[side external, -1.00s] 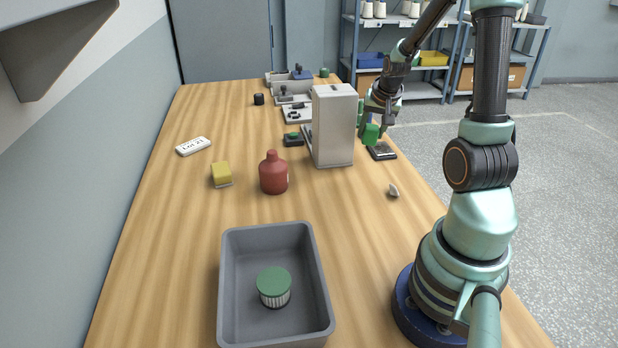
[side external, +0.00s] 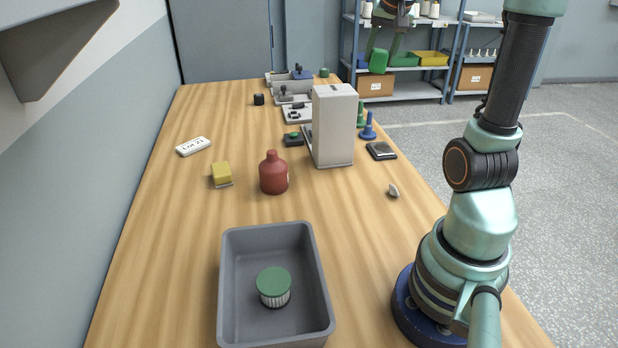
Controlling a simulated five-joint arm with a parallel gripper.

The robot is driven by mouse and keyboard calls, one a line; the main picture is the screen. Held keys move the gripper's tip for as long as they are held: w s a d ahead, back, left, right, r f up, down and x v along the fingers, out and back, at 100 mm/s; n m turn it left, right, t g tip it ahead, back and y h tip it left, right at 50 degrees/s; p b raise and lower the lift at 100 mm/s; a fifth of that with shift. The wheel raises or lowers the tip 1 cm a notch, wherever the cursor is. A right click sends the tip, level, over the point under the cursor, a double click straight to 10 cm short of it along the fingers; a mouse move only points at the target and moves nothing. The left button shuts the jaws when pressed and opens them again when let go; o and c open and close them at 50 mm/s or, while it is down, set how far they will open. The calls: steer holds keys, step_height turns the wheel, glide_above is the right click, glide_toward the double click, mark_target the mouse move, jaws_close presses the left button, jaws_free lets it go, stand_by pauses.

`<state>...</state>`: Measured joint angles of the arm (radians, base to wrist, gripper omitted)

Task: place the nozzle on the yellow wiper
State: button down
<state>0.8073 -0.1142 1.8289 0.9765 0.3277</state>
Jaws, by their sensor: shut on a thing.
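The yellow wiper (side external: 221,172) lies on the wooden table, left of the red bottle, with a grey edge along its bottom. My gripper (side external: 388,50), with green fingers, is raised high above the far right side of the table, well away from the wiper. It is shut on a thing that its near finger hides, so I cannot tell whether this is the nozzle. A blue cone-shaped piece (side external: 368,128) and a green one (side external: 361,115) stand at the table's right edge, beside the white box. I cannot tell if either is a nozzle.
The tall white box (side external: 334,125) and the red bottle (side external: 273,173) stand mid-table. A grey bin (side external: 230,270) in front holds a green-lidded jar (side external: 273,287). A label block (side external: 193,146) lies left, a small grey piece (side external: 393,190) right. Table around the wiper is clear.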

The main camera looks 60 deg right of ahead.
steer(key=w+a+r+n, duration=0.2)
steer(key=w+a+n, duration=0.1)
steer(key=w, duration=0.9)
steer(key=n+t+y, duration=0.1)
steer(key=n+y, duration=0.2)
steer(key=n, duration=0.5)
glide_above(216, 165)
steer(key=s, duration=0.2)
step_height(216, 165, down, 3)
steer(key=shift+t, duration=0.3)
step_height(216, 165, down, 24)
steer(key=shift+s+a+f, duration=0.15)
steer(key=shift+f, duration=0.05)
steer(key=shift+f, duration=0.1)
steer(key=shift+c, duration=1.6)
jaws_free()
